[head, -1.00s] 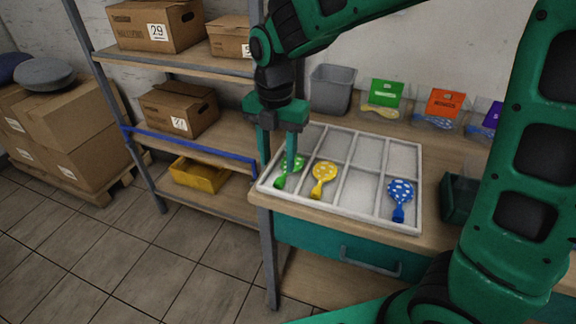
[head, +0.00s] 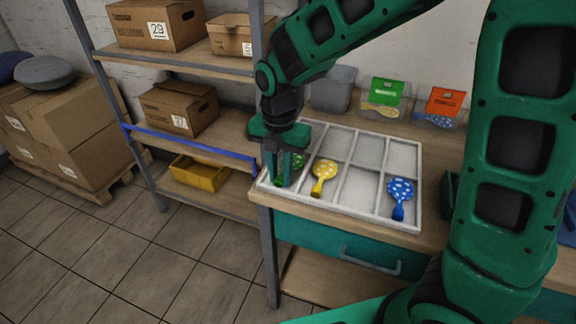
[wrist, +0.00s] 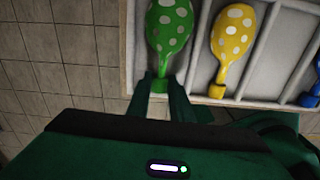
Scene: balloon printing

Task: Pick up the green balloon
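The green balloon (head: 299,161) with pale dots lies in the left front compartment of the white divided tray (head: 380,222). In the head view my gripper partly hides it. The wrist view shows its round body (wrist: 170,28) beyond the fingertips. My gripper (head: 279,180) points down at the tray's front left. In the wrist view its two fingers (wrist: 160,84) stand on either side of the balloon's narrow neck and appear to touch it. The balloon still rests in the tray.
A yellow dotted balloon (head: 323,174) lies in the adjacent compartment to the right, close to my gripper. A blue dotted balloon (head: 400,191) lies farther right. Low dividers separate the compartments. A grey bin (head: 333,88) stands behind the tray, and a shelf rack (head: 190,64) stands at the left.

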